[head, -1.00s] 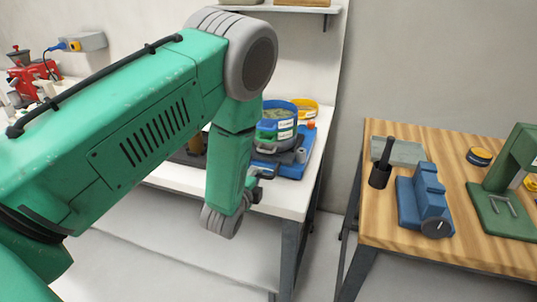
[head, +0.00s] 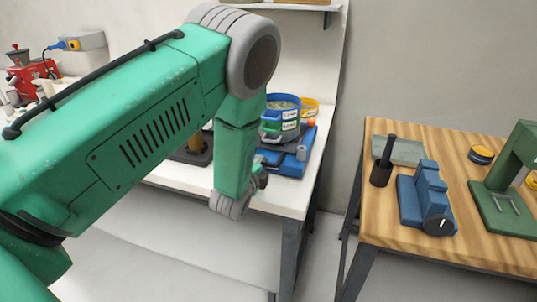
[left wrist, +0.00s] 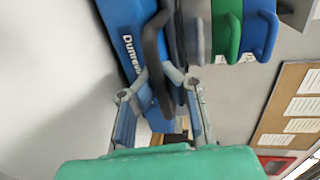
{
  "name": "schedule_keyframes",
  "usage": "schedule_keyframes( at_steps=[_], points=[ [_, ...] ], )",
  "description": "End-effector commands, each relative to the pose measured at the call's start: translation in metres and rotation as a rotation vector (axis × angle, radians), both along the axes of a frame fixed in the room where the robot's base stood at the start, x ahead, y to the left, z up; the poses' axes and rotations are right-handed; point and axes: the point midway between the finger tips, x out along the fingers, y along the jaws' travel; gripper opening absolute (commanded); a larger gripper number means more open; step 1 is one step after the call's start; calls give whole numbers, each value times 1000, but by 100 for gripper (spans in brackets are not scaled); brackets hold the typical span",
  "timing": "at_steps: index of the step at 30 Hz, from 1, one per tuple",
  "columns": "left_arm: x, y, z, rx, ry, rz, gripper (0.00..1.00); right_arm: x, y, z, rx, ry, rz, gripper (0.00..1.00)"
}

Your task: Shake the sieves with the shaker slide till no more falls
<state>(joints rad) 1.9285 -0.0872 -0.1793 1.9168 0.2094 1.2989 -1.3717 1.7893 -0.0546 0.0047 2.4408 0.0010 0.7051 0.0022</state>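The sieve stack (head: 281,112) stands on the blue shaker (head: 298,165) near the white bench's right end. It has a blue sieve on top with grainy material in it, a green one below and a grey part at the bottom. In the left wrist view the grey, green (left wrist: 228,30) and blue (left wrist: 262,30) rims lie sideways. My left gripper (head: 262,178) is at the shaker's near side, partly hidden by my arm. In the left wrist view its fingertips (left wrist: 157,72) close on both sides of the dark slide handle (left wrist: 152,42). My right gripper is out of view.
A yellow round container (head: 310,106) stands behind the stack. A small orange object (head: 312,123) and a grey cylinder (head: 301,153) are beside it. A floor gap separates the tables.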

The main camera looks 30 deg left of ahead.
Motion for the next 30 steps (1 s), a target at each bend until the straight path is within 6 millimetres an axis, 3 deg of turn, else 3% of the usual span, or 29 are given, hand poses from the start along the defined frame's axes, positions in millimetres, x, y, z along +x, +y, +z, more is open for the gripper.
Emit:
schedule_keyframes(
  at_steps=[5, 18, 30],
  points=[
    [-3, 0, -1, 0, 4, 2, 0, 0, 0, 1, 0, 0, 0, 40],
    [-42, -9, -1, 2, 7, 2, 0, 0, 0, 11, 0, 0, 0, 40],
    [-44, -10, -1, 1, 3, 2, 0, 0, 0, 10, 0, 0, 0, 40]
  ],
)
